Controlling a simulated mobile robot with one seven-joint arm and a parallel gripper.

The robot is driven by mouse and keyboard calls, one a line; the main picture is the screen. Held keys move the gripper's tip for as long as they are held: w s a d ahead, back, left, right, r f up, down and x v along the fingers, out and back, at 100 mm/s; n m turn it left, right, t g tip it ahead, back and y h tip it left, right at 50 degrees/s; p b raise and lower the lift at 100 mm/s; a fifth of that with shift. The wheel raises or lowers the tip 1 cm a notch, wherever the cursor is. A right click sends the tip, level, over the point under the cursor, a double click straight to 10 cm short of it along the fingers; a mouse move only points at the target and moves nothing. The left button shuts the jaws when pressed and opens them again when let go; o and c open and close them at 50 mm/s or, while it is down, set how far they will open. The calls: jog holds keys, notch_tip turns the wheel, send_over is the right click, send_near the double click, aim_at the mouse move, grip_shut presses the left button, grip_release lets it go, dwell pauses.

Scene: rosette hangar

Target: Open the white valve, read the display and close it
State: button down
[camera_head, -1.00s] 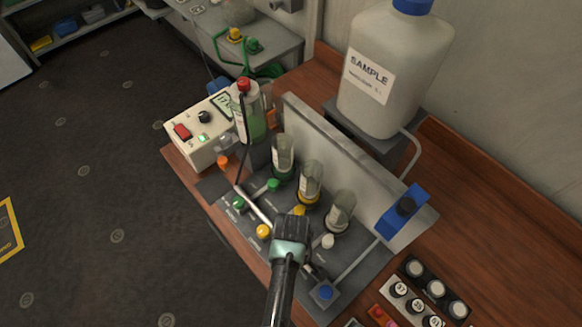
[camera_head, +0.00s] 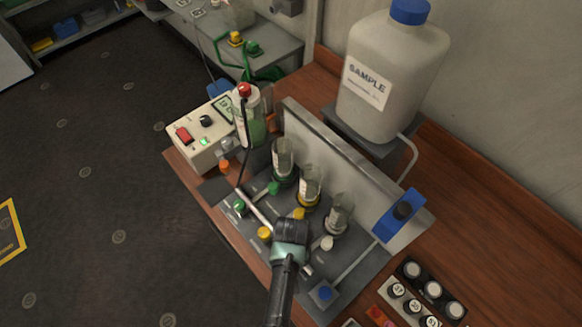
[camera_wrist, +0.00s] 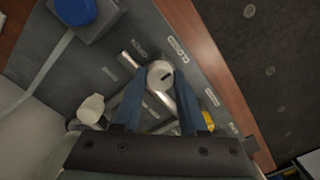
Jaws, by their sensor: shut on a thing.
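The white valve (camera_wrist: 160,74) is a round white knob with a dark mark on its top, set on a metal pipe; it shows in the wrist view. My gripper (camera_wrist: 161,88) is shut on it, one blue finger on each side. In the head view my gripper (camera_head: 290,247) is over the front of the grey board (camera_head: 245,232) and hides this knob. The display (camera_head: 223,107) is a small screen on the white box (camera_head: 203,137) at the board's far left end. Its reading is too small to make out.
Yellow (camera_head: 264,233), green (camera_head: 239,205) and blue (camera_head: 325,293) knobs sit nearby on the board. A second white knob (camera_head: 327,243) is by the right glass vessel (camera_head: 340,212). A large sample bottle (camera_head: 392,75) stands behind. Black-and-white jars (camera_head: 413,270) stand at right.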

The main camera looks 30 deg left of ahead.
dwell(0.4)
jog(key=shift+c, duration=2.2)
grip_release()
jog(key=shift+r, duration=0.1)
notch_tip(320, 180, up, 13)
jog(key=b, duration=0.1)
